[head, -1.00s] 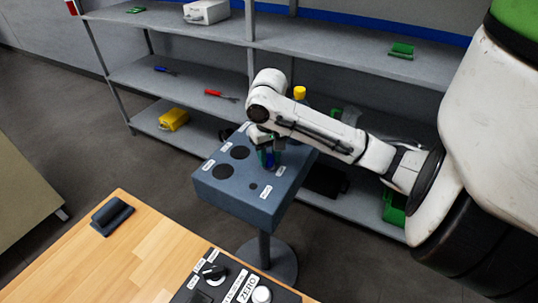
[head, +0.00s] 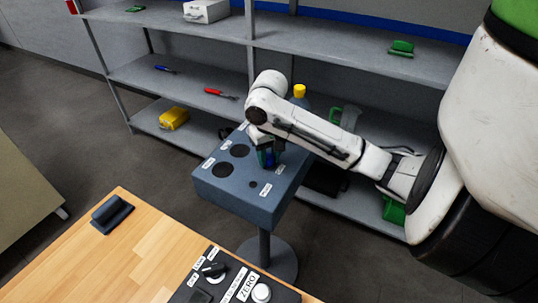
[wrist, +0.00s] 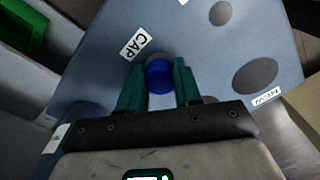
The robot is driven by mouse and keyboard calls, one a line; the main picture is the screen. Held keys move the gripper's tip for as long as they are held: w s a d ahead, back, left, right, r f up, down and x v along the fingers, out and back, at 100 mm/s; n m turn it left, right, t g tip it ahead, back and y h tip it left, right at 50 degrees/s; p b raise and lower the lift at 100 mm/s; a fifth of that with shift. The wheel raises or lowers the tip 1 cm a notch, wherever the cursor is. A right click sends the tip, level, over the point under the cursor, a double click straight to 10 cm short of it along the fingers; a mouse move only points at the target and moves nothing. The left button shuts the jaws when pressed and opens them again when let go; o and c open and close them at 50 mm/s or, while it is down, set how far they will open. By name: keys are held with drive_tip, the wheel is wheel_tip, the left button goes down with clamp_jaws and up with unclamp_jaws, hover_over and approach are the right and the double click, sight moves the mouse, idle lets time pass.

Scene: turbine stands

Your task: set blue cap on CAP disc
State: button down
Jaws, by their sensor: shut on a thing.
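The blue cap (wrist: 160,77) is between the two green fingers of my gripper (wrist: 160,84) in the wrist view, and the gripper is shut on it. A grey disc (wrist: 157,57) shows just beyond the cap, beside the CAP label (wrist: 135,44). The cap overlaps and hides most of this disc. In the head view my gripper (head: 268,160) points down over the top of the blue-grey stand (head: 240,203). I cannot tell whether the cap touches the disc.
The stand top has other dark discs, one by the NEW label (wrist: 265,95). A grey shelf (head: 190,85) with tools stands behind. A wooden table (head: 150,250) with a black ZERO panel (head: 225,285) is in front. Dark floor lies left of the stand.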

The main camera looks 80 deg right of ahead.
sight(269, 157)
drive_tip(key=c, duration=1)
unclamp_jaws()
drive_tip(key=shift+a+f, duration=0.1)
drive_tip(key=shift+f, duration=0.4)
drive_tip(key=o, duration=0.5)
drive_tip(key=shift+r, duration=0.25)
drive_tip(key=shift+r, duration=0.2)
wheel_tip(269, 157, up, 7)
drive_tip(key=p, duration=0.7)
drive_tip(key=shift+f, duration=0.1)
